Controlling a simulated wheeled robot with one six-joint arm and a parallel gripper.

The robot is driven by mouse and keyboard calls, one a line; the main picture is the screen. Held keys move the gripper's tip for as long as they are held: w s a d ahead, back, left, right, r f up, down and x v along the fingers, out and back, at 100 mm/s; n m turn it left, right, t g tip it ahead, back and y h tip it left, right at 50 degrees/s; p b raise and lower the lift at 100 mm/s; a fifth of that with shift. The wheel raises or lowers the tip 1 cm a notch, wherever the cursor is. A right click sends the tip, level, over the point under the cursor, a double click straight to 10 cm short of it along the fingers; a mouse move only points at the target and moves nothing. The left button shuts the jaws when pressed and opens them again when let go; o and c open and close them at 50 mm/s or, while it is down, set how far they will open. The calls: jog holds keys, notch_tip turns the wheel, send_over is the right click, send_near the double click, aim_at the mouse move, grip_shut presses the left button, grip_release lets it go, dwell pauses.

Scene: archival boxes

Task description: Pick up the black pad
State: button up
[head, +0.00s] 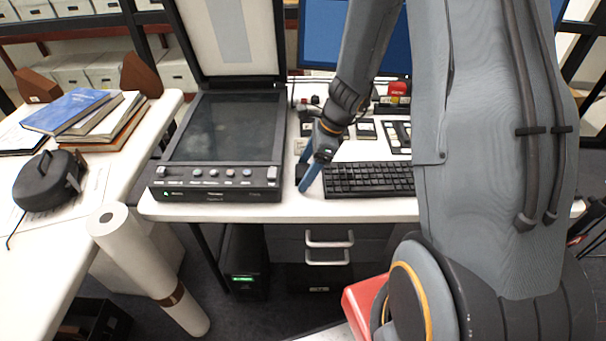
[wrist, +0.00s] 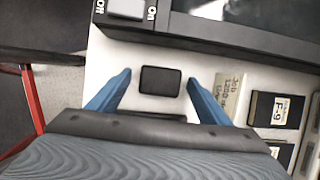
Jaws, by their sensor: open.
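The black pad (wrist: 160,80) is a small dark rectangle with rounded corners, lying flat on the white desk in the wrist view. My gripper (wrist: 156,88) is open, with one blue finger to the left of the pad and the other to the right. White desk shows between each finger and the pad, so neither touches it. In the head view my gripper (head: 304,169) is low over the desk, between the scanner and the keyboard. There the fingers partly cover the spot, and the pad is hard to make out.
The flatbed scanner (head: 222,135) with its lid raised stands left of my gripper. The keyboard (head: 368,179) lies to the right. A tan note (wrist: 229,92) and a black F-9 card (wrist: 275,110) lie right of the pad. The desk's front edge is close.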

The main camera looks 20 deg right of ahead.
aim_at(306, 170)
jog(key=c, duration=1.2)
notch_tip(306, 170, up, 10)
jog(key=shift+r, duration=0.1)
